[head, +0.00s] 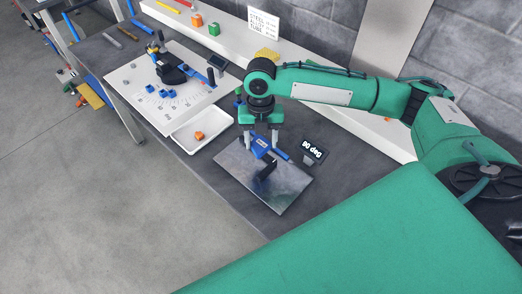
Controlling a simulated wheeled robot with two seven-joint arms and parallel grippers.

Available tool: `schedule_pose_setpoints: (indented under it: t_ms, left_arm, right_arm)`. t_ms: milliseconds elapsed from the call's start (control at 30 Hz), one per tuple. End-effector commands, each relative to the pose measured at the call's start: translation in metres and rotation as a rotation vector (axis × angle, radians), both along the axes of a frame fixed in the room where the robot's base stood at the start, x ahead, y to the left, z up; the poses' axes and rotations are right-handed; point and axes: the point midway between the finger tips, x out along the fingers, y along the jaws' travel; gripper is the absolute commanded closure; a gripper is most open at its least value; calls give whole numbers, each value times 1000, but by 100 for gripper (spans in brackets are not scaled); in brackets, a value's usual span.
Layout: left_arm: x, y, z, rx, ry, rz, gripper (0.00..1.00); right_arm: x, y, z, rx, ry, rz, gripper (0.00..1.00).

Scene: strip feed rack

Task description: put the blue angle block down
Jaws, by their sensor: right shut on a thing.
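My right gripper (261,148) points down over a grey metal plate (284,197) on the dark bench. It is shut on the blue angle block (258,149), which shows between its fingers. The block is at the upper part of the plate; I cannot tell whether it touches the plate. A black piece (266,180) stands on the plate just below the block, and a blue strip (281,154) lies close to the right finger. The gripper partly hides the block. My left gripper is not in view.
Beyond is a white board (137,92) with a black and blue fixture and several blue blocks. A white shelf (228,45) runs behind.

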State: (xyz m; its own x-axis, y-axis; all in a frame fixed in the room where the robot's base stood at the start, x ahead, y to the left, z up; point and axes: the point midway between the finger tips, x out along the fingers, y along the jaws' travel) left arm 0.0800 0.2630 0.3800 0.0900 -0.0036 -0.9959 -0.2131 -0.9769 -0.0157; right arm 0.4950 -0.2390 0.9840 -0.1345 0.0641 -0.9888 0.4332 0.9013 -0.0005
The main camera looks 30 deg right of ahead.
Motion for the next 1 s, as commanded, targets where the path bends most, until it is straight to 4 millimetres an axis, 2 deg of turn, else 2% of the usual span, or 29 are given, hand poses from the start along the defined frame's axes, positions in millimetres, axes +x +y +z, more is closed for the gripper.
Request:
schedule_pose_setpoints:
  t_ms: [100,267,533,1000]
  left_arm:
    - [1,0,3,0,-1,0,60]
    - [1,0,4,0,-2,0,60]
    - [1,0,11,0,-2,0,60]
    - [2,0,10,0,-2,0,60]
  right_arm:
    - [0,0,-15,0,1,0,69]
    - [0,0,-25,0,1,-1,69]
    - [-1,0,-61,0,2,0,69]
    - [0,0,-69,1,0,-1,69]
